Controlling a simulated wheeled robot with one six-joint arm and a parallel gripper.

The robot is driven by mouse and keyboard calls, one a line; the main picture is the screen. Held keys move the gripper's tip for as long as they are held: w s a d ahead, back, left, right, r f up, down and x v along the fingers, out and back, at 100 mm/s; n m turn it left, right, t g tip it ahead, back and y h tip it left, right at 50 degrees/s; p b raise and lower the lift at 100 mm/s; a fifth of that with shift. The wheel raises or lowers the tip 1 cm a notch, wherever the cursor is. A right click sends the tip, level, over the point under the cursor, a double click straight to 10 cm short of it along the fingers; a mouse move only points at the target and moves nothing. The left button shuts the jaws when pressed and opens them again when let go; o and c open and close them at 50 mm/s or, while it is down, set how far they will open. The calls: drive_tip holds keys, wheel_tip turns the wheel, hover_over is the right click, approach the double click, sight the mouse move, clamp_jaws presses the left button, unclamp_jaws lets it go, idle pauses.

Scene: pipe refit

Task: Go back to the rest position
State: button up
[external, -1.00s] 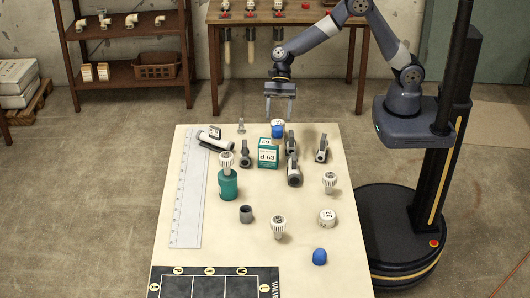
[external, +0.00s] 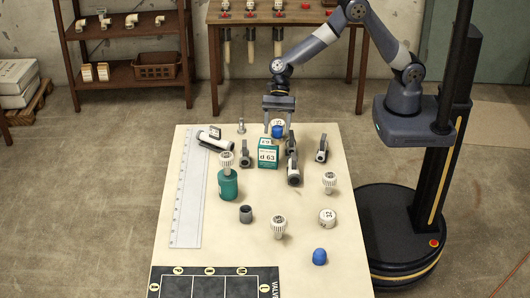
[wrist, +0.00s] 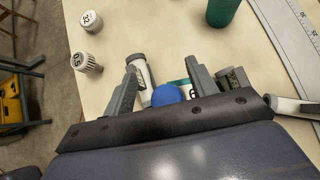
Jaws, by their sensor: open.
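My gripper (external: 277,126) is open above the far part of the cream worktable (external: 200,262). Its two fingers point down on either side of a blue cap (external: 277,131). In the wrist view the blue cap (wrist: 167,95) shows between the open fingers of my gripper (wrist: 160,82). I cannot tell whether a finger touches it. A teal box marked "d 63" (external: 268,156) stands just in front of the blue cap. My arm reaches over the table from the right.
Grey and white pipe fittings (external: 293,170) stand close to the right of the box. A teal bottle (external: 228,186), ruler (external: 188,200), white-capped pieces (external: 278,227) and another blue cap (external: 319,256) occupy the nearer table. A dark mat (external: 208,285) lies at the front.

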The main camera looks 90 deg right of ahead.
sight(277, 136)
drive_tip(key=shift+f, duration=0.65)
drive_tip(key=shift+d+f, duration=0.15)
drive_tip(key=shift+f, duration=0.4)
drive_tip(key=shift+d+f, duration=0.15)
drive_tip(key=shift+f, duration=0.4)
drive_tip(key=b+v, duration=0.1)
drive_tip(key=v, duration=1.1)
drive_tip(key=p+x, duration=0.1)
drive_tip(key=x, duration=1.1)
drive_tip(key=shift+a+f, duration=0.15)
drive_tip(key=shift+a, duration=0.15)
wheel_tip(277, 136, up, 9)
drive_tip(key=shift+r+b, duration=0.2)
drive_tip(key=shift+b, duration=0.25)
drive_tip(key=w+a+f+m+t+h+b, duration=0.25)
drive_tip(key=w+f+m, duration=0.25)
drive_tip(key=w, duration=0.7)
drive_tip(key=w+a+f+m+t+h+b, duration=0.1)
drive_tip(key=w+f+m+t+h+b, duration=0.25)
drive_tip(key=w, duration=0.85)
drive_tip(key=shift+m+t+y, duration=0.3)
drive_tip(key=shift+m+y, duration=0.4)
drive_tip(key=shift+m, duration=0.25)
wheel_tip(277, 136, down, 10)
drive_tip(key=shift+d+f+p, duration=0.15)
drive_tip(key=shift+f+p, duration=0.05)
drive_tip(key=shift+p, duration=0.85)
